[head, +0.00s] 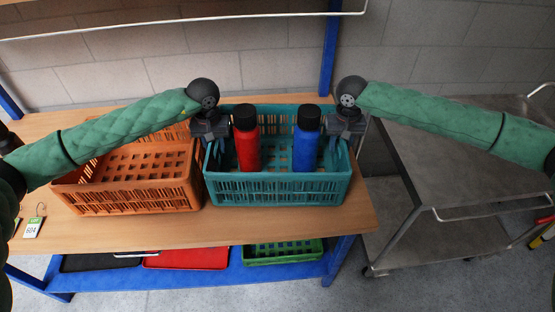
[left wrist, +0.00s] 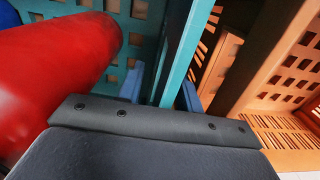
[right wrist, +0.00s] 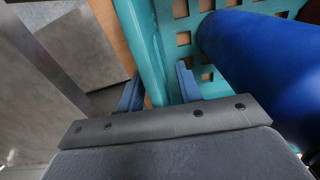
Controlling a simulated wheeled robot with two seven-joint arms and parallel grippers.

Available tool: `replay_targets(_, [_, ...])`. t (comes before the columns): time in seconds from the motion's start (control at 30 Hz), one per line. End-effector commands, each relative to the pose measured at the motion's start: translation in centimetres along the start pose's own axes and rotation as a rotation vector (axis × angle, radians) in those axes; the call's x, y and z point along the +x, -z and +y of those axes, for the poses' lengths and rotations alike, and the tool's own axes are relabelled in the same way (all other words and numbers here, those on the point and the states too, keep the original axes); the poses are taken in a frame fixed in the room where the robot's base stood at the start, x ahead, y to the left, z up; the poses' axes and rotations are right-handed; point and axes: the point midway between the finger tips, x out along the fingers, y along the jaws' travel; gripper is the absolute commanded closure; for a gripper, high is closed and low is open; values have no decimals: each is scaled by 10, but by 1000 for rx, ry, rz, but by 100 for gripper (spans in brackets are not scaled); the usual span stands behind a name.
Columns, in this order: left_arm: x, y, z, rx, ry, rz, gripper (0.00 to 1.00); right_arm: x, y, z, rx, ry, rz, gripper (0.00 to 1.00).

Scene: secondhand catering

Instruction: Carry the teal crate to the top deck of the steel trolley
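The teal crate (head: 275,190) stands on the wooden table top, right of an orange crate. A red bottle (head: 247,143) and a blue bottle (head: 306,143) with black caps stand upright in it. My left gripper (head: 211,137) is at its left wall; in the left wrist view the fingers (left wrist: 162,92) are apart, one on each side of the teal wall (left wrist: 187,45). My right gripper (head: 344,135) is at its right wall; the fingers (right wrist: 158,92) straddle the rim (right wrist: 140,40) with a gap showing. The steel trolley (head: 460,165) stands right of the table, its top deck bare.
The orange crate (head: 140,195) sits close beside the teal crate's left side. A price tag (head: 33,227) lies at the table's left. A blue upright post (head: 329,50) rises behind. A red tray (head: 187,258) and green crate (head: 283,252) lie on the lower shelf.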

Motion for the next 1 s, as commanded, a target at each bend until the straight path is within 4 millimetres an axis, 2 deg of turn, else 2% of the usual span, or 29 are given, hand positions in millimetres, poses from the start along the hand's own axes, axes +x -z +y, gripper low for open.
replay_targets(0.3, [2, 0, 0, 0, 0, 0, 65, 2, 0, 0, 0, 0, 0, 65])
replay_targets(0.47, [1, 0, 0, 0, 0, 0, 96, 2, 0, 0, 0, 0, 0, 96])
replay_targets(0.5, [1, 0, 0, 0, 0, 0, 100, 2, 0, 0, 0, -1, 0, 100])
replay_targets(1.0, [1, 0, 0, 0, 1, 0, 100, 1, 0, 1, 0, -2, 0, 100])
